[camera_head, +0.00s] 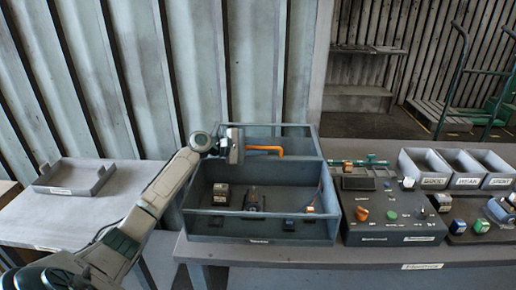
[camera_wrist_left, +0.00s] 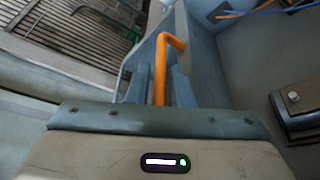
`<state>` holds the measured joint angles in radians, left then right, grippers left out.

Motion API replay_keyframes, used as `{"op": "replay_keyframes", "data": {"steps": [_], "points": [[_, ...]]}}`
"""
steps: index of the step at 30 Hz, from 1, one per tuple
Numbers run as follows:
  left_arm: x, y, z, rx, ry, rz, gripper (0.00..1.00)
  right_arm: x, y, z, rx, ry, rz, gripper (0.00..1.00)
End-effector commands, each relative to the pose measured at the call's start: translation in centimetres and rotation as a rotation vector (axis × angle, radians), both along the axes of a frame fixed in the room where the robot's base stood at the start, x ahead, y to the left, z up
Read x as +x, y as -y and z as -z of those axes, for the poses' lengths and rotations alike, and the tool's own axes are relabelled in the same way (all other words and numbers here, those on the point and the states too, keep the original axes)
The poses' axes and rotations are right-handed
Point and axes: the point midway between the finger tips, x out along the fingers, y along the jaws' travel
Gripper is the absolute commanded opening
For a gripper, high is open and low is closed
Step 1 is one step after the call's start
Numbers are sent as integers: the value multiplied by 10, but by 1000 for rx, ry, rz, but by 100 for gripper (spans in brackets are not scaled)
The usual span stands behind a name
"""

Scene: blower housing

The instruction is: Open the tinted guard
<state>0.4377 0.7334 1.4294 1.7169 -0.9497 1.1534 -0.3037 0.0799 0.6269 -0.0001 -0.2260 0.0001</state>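The blower housing is a grey-blue open-topped box (camera_head: 258,228) on the table. A framed panel, which looks like the tinted guard (camera_head: 300,143), rises at its back edge; its exact angle is hard to tell. A bent orange handle (camera_head: 266,148) shows in front of this panel. My left gripper (camera_head: 240,147) is at the handle's left end, above the back of the box. In the left wrist view the orange handle (camera_wrist_left: 161,75) runs between the gripper's fingers, which appear closed on it. My right gripper is not in view.
Inside the box are a black block (camera_head: 221,194), a dark motor-like part (camera_head: 254,200) and small orange-topped parts. Right of it stand a dark parts board (camera_head: 385,236) and grey bins (camera_head: 424,168). An empty grey tray (camera_head: 75,188) lies left. A corrugated wall is close behind.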

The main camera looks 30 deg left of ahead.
Motion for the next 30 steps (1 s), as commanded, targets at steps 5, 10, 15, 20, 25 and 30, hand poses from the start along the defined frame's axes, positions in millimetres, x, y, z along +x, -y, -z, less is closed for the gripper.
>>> {"op": "replay_keyframes", "data": {"steps": [5,10,15,20,25,30], "points": [[-6,-5,0,3,0,-2,20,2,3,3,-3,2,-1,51],[-23,-20,-3,7,-2,-1,20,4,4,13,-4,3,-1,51],[-45,-38,-8,7,-3,-1,20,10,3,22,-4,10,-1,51],[-62,-52,-14,6,-4,0,20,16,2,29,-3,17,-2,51],[-74,-62,-18,3,-2,0,20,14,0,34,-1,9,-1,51],[-80,-66,-21,1,-1,0,20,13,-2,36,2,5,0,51]]}}
